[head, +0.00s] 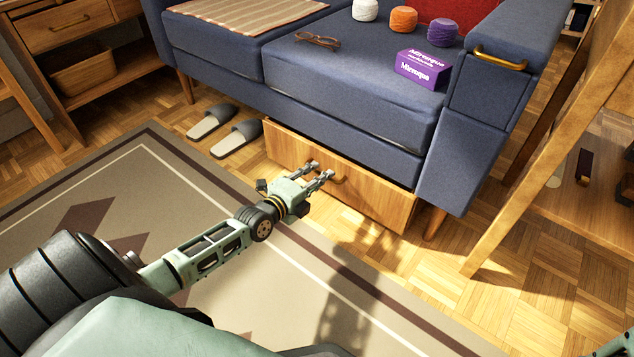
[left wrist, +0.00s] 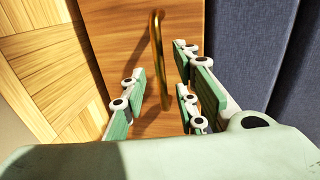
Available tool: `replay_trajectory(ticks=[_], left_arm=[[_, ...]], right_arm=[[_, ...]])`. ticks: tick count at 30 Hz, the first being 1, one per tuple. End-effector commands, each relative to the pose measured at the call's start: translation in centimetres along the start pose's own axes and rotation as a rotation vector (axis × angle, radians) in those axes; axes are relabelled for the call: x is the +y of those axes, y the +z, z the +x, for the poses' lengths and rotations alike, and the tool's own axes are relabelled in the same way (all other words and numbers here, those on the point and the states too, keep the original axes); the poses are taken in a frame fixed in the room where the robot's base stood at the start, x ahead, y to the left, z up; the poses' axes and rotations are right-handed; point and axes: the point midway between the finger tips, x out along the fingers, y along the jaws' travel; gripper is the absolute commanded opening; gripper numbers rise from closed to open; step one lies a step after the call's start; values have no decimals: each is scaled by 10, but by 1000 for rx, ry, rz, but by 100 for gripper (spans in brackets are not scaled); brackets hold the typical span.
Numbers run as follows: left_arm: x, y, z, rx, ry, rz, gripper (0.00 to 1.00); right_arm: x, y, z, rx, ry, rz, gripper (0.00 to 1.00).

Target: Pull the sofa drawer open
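The sofa drawer (head: 378,201) is a wooden front low under the blue sofa (head: 330,75), with a dark gap along its top edge. I cannot tell whether it stands out from the sofa. Its brass bar handle (left wrist: 157,60) shows in the left wrist view; in the head view it is mostly hidden by my fingers. My left gripper (head: 319,174) is open at the drawer front. In the left wrist view its fingers (left wrist: 165,95) stand on either side of the handle, apart from it as far as I can see.
Grey slippers (head: 236,138) lie on the parquet left of the drawer. A patterned rug (head: 250,310) covers the floor in front. Yarn balls (head: 403,20), glasses (head: 318,39) and a purple box (head: 422,69) sit on the sofa. A wooden frame (head: 545,140) stands at the right.

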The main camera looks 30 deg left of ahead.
Motion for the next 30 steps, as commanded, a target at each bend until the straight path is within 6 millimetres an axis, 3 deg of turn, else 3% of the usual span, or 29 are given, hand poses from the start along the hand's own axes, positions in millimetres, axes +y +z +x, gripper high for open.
replay_trajectory(ticks=[6,16,30], left_arm=[[0,0,0,0,0,0,28],[0,0,0,0,0,0,0],[0,0,0,0,1,0,0]], right_arm=[[0,0,0,0,-1,0,40],[0,0,0,0,-1,0,40],[0,0,0,0,0,0,40]])
